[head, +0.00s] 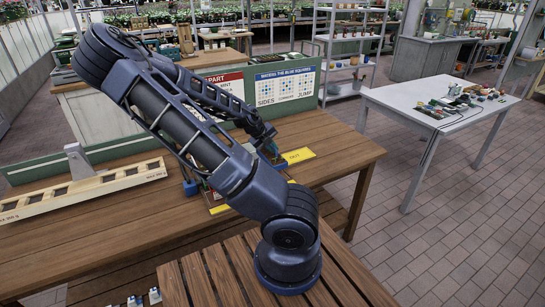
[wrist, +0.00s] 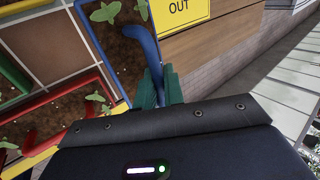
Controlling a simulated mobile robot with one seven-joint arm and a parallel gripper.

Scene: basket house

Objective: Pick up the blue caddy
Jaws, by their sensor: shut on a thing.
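The blue caddy (wrist: 143,38) shows at the top of the wrist view, with a curved blue handle, dark soil and small green seedlings. My gripper (wrist: 160,88) has its teal fingers closed around the end of the handle nearest the camera. In the head view my gripper (head: 271,150) is over the wooden table, beside a yellow sign, and my arm hides most of what lies under it. I cannot tell whether the caddy is clear of the surface.
A red-rimmed planter (wrist: 66,96) with seedlings lies left of the caddy. The yellow OUT sign (wrist: 180,10) lies close on its right. A board with printed signs (head: 285,87) stands behind. A slotted wooden rack (head: 90,188) is at left. The table's right part (head: 345,150) is clear.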

